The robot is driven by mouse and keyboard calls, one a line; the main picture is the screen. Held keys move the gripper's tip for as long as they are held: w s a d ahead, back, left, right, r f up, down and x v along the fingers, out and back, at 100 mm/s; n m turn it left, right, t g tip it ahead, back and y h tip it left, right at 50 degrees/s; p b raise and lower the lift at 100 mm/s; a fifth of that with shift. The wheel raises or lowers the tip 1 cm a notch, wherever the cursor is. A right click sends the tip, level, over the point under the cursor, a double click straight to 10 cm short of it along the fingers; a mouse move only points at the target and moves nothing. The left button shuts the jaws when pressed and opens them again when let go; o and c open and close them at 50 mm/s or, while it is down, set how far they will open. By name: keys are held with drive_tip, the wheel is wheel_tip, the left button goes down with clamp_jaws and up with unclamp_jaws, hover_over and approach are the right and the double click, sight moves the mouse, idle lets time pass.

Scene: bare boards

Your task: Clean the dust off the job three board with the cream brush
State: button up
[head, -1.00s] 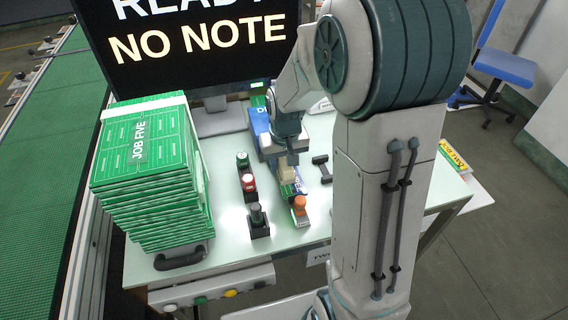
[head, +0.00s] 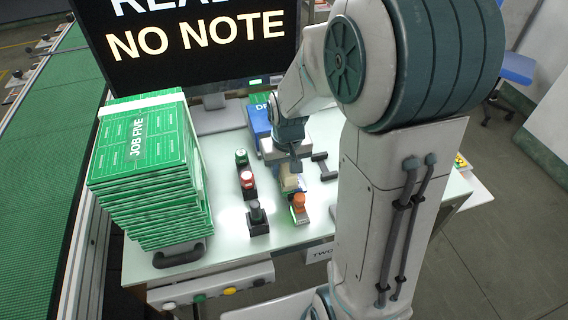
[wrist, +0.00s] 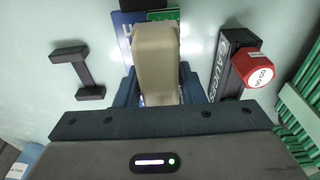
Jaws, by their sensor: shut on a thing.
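My gripper (head: 289,166) is over the white table and shut on a cream block-shaped thing, which I take to be the cream brush (wrist: 157,62). It also shows in the head view (head: 289,181), just below my fingers. Its underside is hidden, so I cannot tell whether it touches anything. No board marked job three is readable. A stack of green boards (head: 150,165) stands at the left, its top one marked JOB FIVE.
An orange-topped item (head: 299,203) stands just in front of the brush. A red-topped stamp (wrist: 252,70) and other dark-based pieces stand left of it in the head view. A dark handle-shaped piece (head: 324,166) lies right. A blue box (head: 258,124) and screen (head: 190,40) are behind.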

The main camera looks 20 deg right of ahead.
drive_tip(key=shift+s+r, duration=0.1)
idle(0.3)
wheel_tip(320, 180, up, 7)
drive_tip(key=p, duration=0.5)
idle(0.5)
